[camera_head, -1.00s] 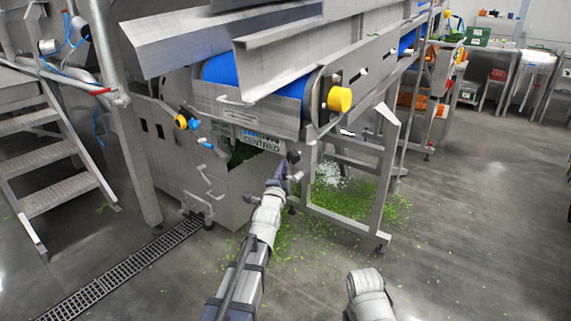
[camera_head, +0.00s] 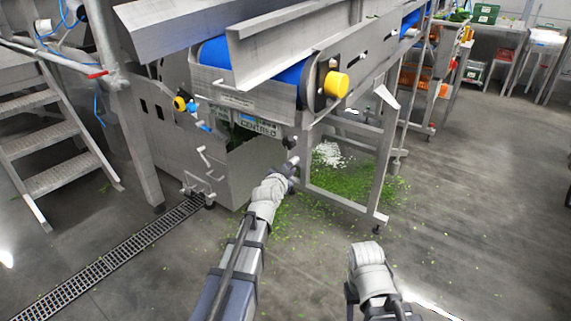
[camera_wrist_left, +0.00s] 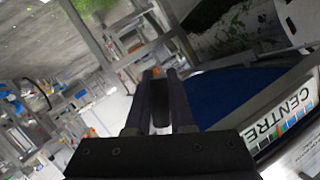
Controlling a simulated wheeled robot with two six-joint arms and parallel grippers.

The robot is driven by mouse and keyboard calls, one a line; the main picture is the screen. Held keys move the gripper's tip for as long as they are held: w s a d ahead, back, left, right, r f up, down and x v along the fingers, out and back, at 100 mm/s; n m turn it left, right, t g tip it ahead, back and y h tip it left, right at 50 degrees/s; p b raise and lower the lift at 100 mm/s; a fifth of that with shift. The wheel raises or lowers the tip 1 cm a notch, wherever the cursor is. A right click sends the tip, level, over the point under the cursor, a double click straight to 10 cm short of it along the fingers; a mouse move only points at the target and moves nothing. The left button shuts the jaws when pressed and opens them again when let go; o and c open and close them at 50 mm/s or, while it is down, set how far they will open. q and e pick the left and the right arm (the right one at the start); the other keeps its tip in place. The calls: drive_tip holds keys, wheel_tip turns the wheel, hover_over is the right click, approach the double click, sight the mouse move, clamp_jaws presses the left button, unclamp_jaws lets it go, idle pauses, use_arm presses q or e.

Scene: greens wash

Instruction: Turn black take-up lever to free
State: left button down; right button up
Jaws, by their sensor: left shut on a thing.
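The black take-up lever (camera_wrist_left: 160,104) shows in the left wrist view as a dark piece between the two fingers of my left gripper (camera_wrist_left: 163,82). My left gripper is shut on it. In the head view my left gripper (camera_head: 291,165) is at the lower front corner of the conveyor frame, below the blue belt end. The lever is too small and dark to make out there, so its angle cannot be told. A "CENTRED" label (camera_head: 262,128) is just left of the gripper and shows large in the wrist view (camera_wrist_left: 283,118).
A yellow knob (camera_head: 336,84) sticks out at the belt end above my left gripper. A steel leg frame (camera_head: 378,165) stands right of it. Green scraps (camera_head: 350,183) litter the floor below. Metal steps (camera_head: 52,177) stand at left. The floor at right is clear.

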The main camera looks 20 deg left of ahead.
use_arm(q)
drive_tip(key=shift+s+d+f+n+g+h+p, duration=0.15)
drive_tip(key=shift+d+n+g+h+p, duration=0.15)
drive_tip(key=shift+d+n, duration=0.2)
drive_tip(key=shift+s+d+f+n+g+h+p, duration=0.15)
drive_tip(key=shift+s+d+n+g+h, duration=0.2)
drive_tip(key=shift+n, duration=0.3)
drive_tip(key=shift+d+f+n+g+h+p, duration=0.15)
drive_tip(key=shift+d+n+h+p, duration=0.1)
drive_tip(key=shift+d+n+h, duration=0.25)
drive_tip(key=c, duration=0.8)
unclamp_jaws()
drive_tip(key=shift+s, duration=0.15)
drive_tip(key=p+v, duration=0.3)
drive_tip(key=v, duration=0.4)
drive_tip(key=shift+s+r, duration=0.2)
drive_tip(key=shift+s, duration=0.05)
